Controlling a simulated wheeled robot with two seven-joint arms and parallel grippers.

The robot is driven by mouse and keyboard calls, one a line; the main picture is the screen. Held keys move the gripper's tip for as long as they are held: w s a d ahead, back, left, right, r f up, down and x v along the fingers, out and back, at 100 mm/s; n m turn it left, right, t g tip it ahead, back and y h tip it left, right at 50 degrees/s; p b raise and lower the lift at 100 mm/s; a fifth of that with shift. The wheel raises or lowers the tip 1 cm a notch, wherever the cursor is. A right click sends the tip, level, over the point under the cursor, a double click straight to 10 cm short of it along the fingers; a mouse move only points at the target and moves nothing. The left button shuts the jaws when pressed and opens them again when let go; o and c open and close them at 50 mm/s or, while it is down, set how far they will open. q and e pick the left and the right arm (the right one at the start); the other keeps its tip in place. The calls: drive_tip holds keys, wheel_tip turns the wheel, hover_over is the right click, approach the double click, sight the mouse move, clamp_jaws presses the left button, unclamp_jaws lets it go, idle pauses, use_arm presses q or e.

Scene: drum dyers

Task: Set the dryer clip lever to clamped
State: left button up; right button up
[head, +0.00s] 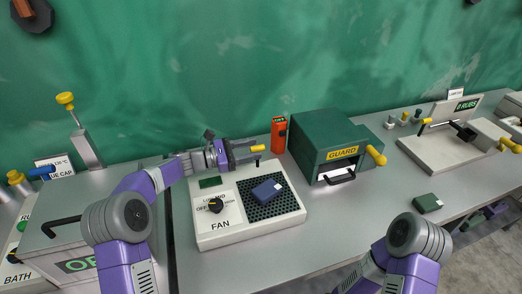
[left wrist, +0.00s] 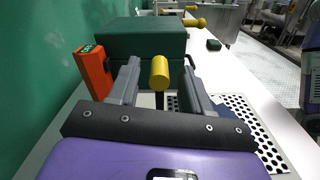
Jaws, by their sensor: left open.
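The dryer (head: 247,236) is a pale box marked FAN with a black perforated bed, a dial and a dark blue block (head: 267,190) on the bed. Its clip lever has a yellow knob (head: 257,148) at the back edge of the box; the knob also shows in the left wrist view (left wrist: 159,73) on a dark stem. My left gripper (head: 246,154) is open at the back of the dryer. In the left wrist view its two grey fingers (left wrist: 160,88) stand on either side of the knob, with gaps visible. The lever's base is hidden by the gripper. My right gripper is out of view.
An orange box (head: 279,134) and a green GUARD box (head: 338,141) with a yellow-tipped handle stand right of the dryer. A small green block (head: 427,203) lies on the clear bench at right. A rub tester (head: 455,140) stands farther right. A green wall rises behind.

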sight(256, 148)
use_arm(q)
drive_tip(key=shift+x, duration=1.9)
clamp_jaws()
